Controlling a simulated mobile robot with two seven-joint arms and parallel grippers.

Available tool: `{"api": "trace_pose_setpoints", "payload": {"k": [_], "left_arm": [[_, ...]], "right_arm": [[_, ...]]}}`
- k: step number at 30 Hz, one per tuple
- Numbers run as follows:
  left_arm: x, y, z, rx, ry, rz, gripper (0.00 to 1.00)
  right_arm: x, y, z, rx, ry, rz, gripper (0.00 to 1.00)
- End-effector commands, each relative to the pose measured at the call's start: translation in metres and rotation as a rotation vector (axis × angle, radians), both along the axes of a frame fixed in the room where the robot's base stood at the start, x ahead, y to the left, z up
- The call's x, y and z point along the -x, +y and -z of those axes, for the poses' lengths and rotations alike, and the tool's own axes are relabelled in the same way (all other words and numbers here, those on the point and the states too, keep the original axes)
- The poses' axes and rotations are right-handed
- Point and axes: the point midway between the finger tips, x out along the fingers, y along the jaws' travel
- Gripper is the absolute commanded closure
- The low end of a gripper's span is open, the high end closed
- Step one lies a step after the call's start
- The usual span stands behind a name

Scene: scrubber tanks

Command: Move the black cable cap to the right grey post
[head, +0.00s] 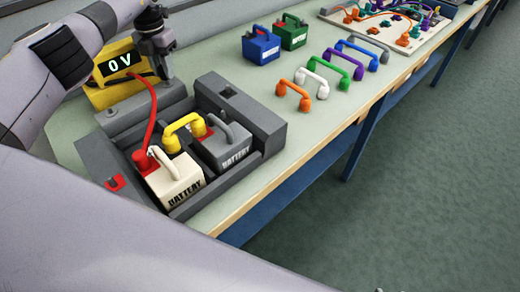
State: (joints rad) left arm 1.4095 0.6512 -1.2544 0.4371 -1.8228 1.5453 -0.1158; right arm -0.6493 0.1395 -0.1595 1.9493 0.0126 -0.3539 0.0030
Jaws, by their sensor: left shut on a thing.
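My left gripper (165,68) points down beside the yellow meter (112,85), above the back of the grey battery tray. It is shut on a small dark thing, which I take to be the black cable cap; it is too small and dark to make out clearly. A grey battery (222,152) and a white battery (177,183) sit side by side in the tray, the grey one on the right. A yellow jumper (181,124) bridges them. I cannot clearly pick out the right grey post. My right gripper is not in view.
A red cable (153,115) runs from the meter, reading 0 V, to a red cap on the white battery. Blue (261,46) and green (293,32) batteries and several coloured jumpers stand on the bench behind right. Bare bench lies between.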

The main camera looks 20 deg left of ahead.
Motion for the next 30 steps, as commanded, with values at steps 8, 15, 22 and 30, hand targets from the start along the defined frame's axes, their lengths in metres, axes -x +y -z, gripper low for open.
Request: {"api": "trace_pose_setpoints", "payload": {"k": [8,15,22,30], "left_arm": [[0.000,0.000,0.001,0.000,0.000,0.000,1.00],[0.000,0.000,0.010,0.000,0.000,0.001,1.00],[0.000,0.000,0.019,0.000,0.001,0.000,1.00],[0.000,0.000,0.021,0.000,0.001,0.001,1.00]], "right_arm": [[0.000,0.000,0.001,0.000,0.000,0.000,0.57],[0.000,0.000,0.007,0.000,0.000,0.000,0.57],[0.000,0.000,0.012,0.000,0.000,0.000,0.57],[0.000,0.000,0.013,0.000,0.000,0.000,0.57]]}}
